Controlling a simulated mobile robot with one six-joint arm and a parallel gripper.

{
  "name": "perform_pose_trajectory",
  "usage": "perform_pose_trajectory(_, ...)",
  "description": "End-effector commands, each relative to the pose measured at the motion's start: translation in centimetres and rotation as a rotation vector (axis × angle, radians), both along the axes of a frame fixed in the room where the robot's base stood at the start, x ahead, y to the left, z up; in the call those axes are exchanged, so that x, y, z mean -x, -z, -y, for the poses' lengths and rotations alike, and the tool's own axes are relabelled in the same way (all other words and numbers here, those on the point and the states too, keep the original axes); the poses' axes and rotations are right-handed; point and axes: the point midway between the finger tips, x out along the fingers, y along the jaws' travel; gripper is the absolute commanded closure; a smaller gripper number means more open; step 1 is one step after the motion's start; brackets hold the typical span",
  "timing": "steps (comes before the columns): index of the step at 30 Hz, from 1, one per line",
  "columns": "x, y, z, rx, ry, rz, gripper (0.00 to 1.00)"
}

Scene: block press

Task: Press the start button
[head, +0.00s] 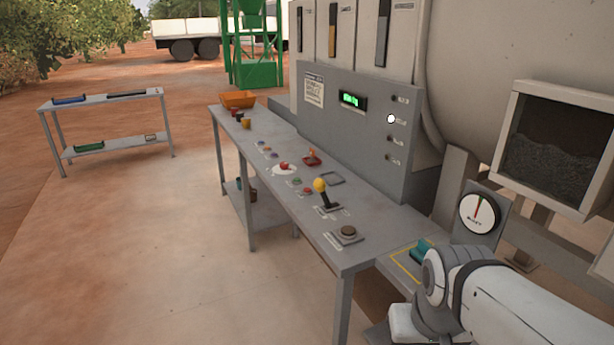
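A long grey control table (290,220) runs from the back left to the front middle and carries several controls. A small green button (296,181) and a red button (307,190) sit close together near its middle. Another red button (284,166) sits on a pale plate just behind them. A dark round button (348,231) on a square base is at the near end. The labels are too small to read, so I cannot tell which one is marked start. My arm's white and grey links show at the lower right; my gripper is not in view.
A grey panel (350,120) with a lit green display rises behind the table. A dial gauge (478,213) stands at the right. A side table (105,101) is at the left; the floor between is clear.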

Motion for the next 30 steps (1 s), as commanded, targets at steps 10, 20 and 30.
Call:
perform_pose_trajectory(10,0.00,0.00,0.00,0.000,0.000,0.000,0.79)
perform_pose_trajectory(20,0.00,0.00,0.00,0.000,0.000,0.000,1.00)
perform_pose_trajectory(30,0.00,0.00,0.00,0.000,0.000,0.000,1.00)
